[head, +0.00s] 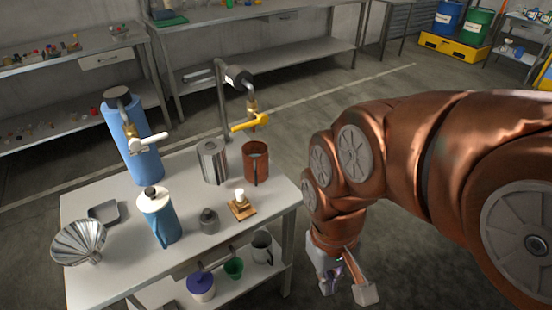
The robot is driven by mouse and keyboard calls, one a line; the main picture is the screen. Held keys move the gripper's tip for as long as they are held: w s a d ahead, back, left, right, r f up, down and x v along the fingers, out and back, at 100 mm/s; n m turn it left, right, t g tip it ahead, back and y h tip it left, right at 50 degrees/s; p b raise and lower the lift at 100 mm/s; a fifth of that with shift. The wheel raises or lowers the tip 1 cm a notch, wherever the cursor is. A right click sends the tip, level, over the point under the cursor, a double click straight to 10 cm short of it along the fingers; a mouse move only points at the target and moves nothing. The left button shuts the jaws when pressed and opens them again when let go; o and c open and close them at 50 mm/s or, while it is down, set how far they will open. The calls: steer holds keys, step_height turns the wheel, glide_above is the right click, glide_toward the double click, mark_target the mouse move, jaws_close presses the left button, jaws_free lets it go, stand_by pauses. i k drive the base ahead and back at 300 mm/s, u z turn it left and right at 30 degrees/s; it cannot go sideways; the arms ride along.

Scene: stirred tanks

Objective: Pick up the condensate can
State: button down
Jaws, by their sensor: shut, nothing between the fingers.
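No label marks the condensate can, so I cannot tell for sure which vessel it is. A reddish-brown can (256,165) with a handle stands at the table's back right, below a yellow-handled tap (250,122). A shiny steel can (212,162) stands just left of it. Both are upright. My gripper (347,285) hangs at the lower right, off the table's right side, pointing down. It is shut and empty, apart from both cans and nearer the camera.
The white table (95,190) also bears a blue jug (160,217), a metal funnel (80,242), a grey weight (209,221) and a small wooden stand (241,208). A tall blue cylinder (133,150) stands at its back left. A lower shelf holds several vessels.

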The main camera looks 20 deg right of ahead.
mark_target(254, 153)
steer(key=u, duration=2.9)
steer(key=k, duration=1.25)
steer(key=z, duration=0.6)
